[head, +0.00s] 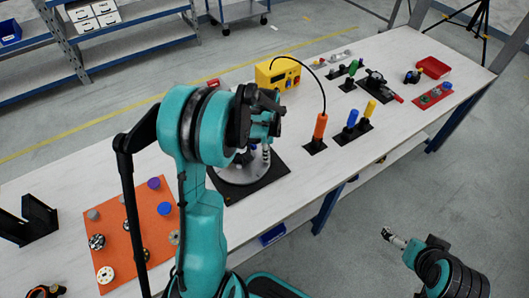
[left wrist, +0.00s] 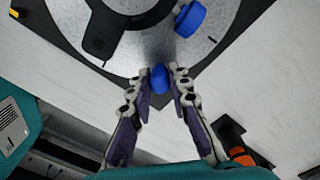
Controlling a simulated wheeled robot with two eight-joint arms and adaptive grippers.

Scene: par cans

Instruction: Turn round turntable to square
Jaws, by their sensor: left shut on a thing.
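The round turntable, a grey speckled disc (head: 232,175) on a black base plate (head: 272,178), is partly hidden behind my left arm in the head view. The left wrist view shows the disc (left wrist: 150,58) closer, with a dark hub and arm (left wrist: 100,30) on it. A small blue knob (left wrist: 159,78) is at the disc's near rim, between the fingertips of my left gripper (left wrist: 162,84), which is shut on it. A larger blue piece (left wrist: 190,18) sits farther up on the disc. My right gripper (head: 391,237) is off the table at the lower right; its fingers are too small to judge.
An orange board (head: 130,225) with several round pieces lies left of my arm. A yellow box (head: 278,74) stands behind the turntable, its cable running to an orange handle (head: 320,127). Blue and yellow handles (head: 352,118) stand farther right.

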